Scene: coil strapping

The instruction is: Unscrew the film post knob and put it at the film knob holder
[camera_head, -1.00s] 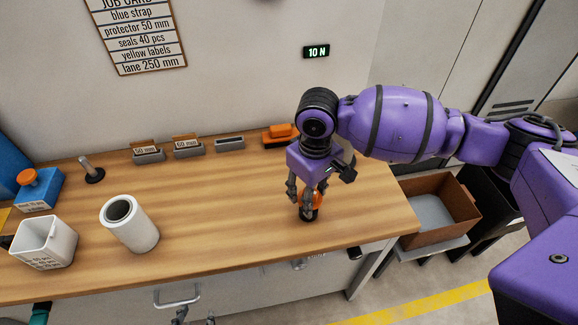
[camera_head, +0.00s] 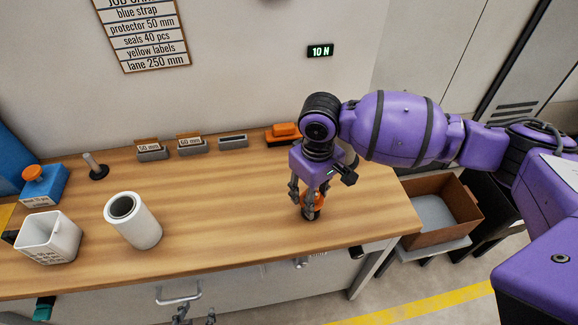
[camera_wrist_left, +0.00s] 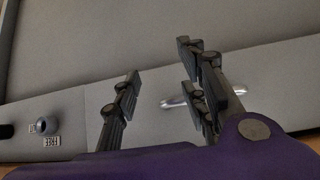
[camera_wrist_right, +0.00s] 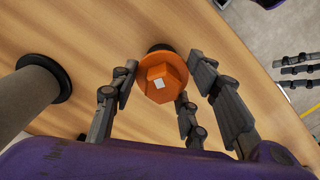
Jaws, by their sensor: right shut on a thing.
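An orange faceted knob (camera_wrist_right: 162,77) with a small white square on its top sits between the fingers of my right gripper (camera_wrist_right: 165,92). In the head view the knob (camera_head: 312,200) shows low between the fingers of my right gripper (camera_head: 308,203), near the table's front right. A dark round piece (camera_wrist_right: 160,47) shows beneath it; whether the knob touches it I cannot tell. A metal post (camera_head: 93,165) on a black base stands at the table's back left. My left gripper (camera_wrist_left: 160,65) is open and empty before the table's drawer front. I cannot identify the film knob holder.
A white roll (camera_head: 145,228) and a white bin (camera_head: 64,246) stand on the table's left. Labelled blocks (camera_head: 152,155) and an orange-topped item (camera_head: 284,136) line the back. A thick grey cylinder (camera_wrist_right: 22,98) stands close in the right wrist view. The table's middle is clear.

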